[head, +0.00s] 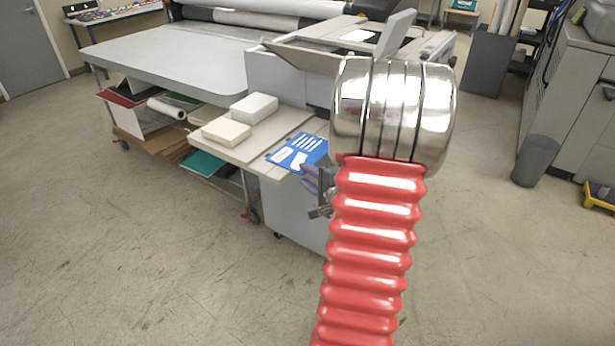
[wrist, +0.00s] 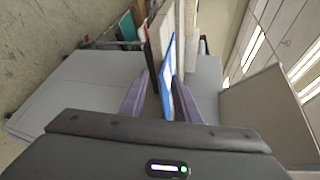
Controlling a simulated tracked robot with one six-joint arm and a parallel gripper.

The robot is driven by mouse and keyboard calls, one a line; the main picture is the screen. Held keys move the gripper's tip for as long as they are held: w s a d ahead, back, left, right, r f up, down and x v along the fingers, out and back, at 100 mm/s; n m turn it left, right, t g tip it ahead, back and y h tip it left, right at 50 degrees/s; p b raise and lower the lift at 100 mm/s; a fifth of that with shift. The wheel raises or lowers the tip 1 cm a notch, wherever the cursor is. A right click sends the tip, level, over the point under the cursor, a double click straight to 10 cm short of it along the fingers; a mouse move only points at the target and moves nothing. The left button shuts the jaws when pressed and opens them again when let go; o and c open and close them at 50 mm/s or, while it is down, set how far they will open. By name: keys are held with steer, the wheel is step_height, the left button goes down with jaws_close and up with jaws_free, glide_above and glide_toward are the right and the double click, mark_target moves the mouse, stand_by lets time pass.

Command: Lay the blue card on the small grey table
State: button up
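The blue card (head: 298,153), with white markings, lies flat at the front right end of a pale side shelf (head: 240,152) on the big machine. My gripper (head: 318,188) is at the card's near right edge, partly hidden behind my red arm sleeve. In the wrist view the card (wrist: 169,75) shows nearly edge-on between the two purple fingers (wrist: 163,103). The fingers stand apart, with a gap visible on the left side of the card; contact on the right side cannot be told. I cannot clearly identify the small grey table.
A white box (head: 254,107) and a cream box (head: 226,131) sit on the shelf left of the card. The large grey machine table (head: 165,60) stands behind. A grey bin (head: 536,160) and a yellow step (head: 599,197) are at right. The floor at front left is clear.

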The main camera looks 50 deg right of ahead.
steer(key=shift+s, duration=0.1)
steer(key=v, duration=1.3)
steer(key=shift+s, duration=0.25)
steer(key=shift+r, duration=0.1)
